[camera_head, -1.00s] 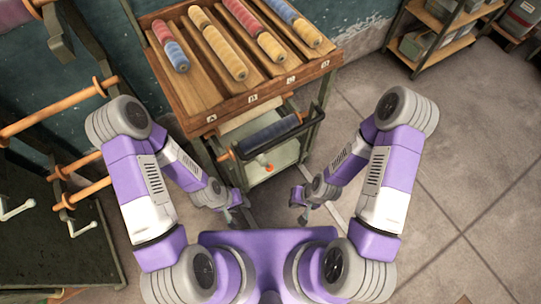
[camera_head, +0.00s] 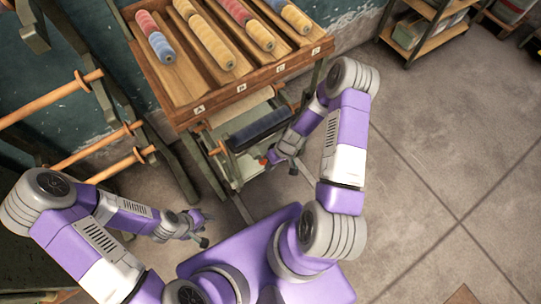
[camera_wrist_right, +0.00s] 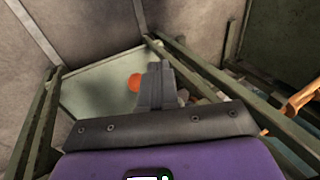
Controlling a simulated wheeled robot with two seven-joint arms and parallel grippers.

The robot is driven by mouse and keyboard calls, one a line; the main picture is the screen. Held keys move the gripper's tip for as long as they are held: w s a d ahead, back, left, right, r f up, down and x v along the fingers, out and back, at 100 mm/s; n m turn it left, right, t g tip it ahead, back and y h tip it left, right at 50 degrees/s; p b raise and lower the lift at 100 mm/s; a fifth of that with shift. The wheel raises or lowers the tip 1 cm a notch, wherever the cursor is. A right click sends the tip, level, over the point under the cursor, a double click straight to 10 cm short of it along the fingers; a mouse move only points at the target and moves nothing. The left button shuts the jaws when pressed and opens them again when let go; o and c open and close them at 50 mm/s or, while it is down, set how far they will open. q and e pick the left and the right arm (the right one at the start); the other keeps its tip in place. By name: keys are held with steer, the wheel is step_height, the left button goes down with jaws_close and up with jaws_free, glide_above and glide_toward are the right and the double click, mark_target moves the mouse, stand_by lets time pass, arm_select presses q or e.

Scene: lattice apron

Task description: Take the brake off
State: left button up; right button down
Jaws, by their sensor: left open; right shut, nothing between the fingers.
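An orange-red knob (camera_head: 263,160) shows low on the green-framed stand, below the dark roller (camera_head: 262,130); I take it to be the brake's handle. In the right wrist view the orange knob (camera_wrist_right: 134,82) is just left of the dark fingers, partly hidden behind them; I cannot tell whether they touch it. My right gripper (camera_head: 281,163) is shut and empty, close beside the knob in the head view, and its fingers (camera_wrist_right: 156,84) point at the pale panel. My left gripper (camera_head: 203,229) is open and empty, away from the stand at lower left.
A wooden rack (camera_head: 205,105) with several coloured spools stands above the roller. Green frame bars (camera_wrist_right: 205,72) flank my right gripper. A rack with orange wooden rods (camera_head: 45,105) stands at left. The floor (camera_head: 430,170) at right is clear.

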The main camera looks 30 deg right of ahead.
steer(key=w+d+f+n+t+y+b, duration=0.1)
steer(key=w+d+n+t+b, duration=0.3)
steer(key=d, duration=0.6)
steer(key=w+a+f, duration=0.2)
steer(key=f, duration=0.2)
steer(key=w+a+f+m+g, duration=0.1)
steer(key=a+f, duration=0.2)
steer(key=f, duration=0.1)
steer(key=shift+w+g, duration=0.3)
steer(key=shift+w, duration=0.1)
steer(key=shift+s+y+b, duration=0.15)
steer(key=shift+y+b, duration=0.15)
